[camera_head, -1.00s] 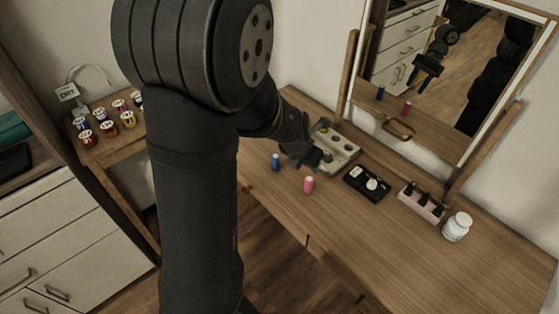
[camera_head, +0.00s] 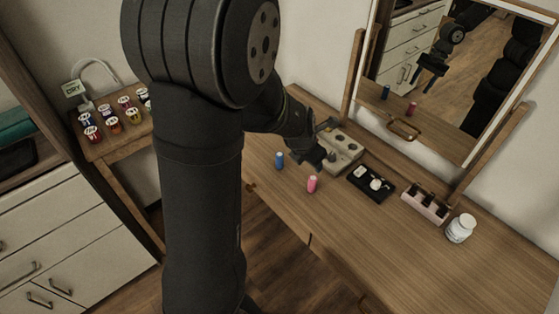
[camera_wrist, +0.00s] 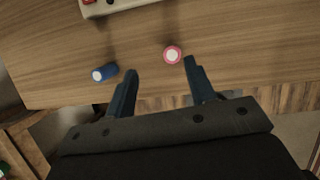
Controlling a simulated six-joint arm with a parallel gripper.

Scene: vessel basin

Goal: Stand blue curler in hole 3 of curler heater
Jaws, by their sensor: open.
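The blue curler (camera_head: 279,160) stands upright on the wooden dressing table, left of the pink curler. In the wrist view the blue curler (camera_wrist: 104,73) is just left of my left fingertip, outside the jaws. My gripper (camera_wrist: 160,70) is open and empty. The pink curler (camera_wrist: 172,55) shows ahead of the opening, nearer the right finger. The curler heater (camera_head: 345,148) is a beige block with dark holes behind the curlers; my gripper and wrist hide part of it in the head view. Only an edge of the heater (camera_wrist: 122,5) shows in the wrist view.
The pink curler (camera_head: 312,184) stands near the blue one. A black tray (camera_head: 371,184) with small white items, a pink bottle holder (camera_head: 426,203) and a white jar (camera_head: 461,228) line the right. A mirror (camera_head: 445,70) stands behind. The table front is clear.

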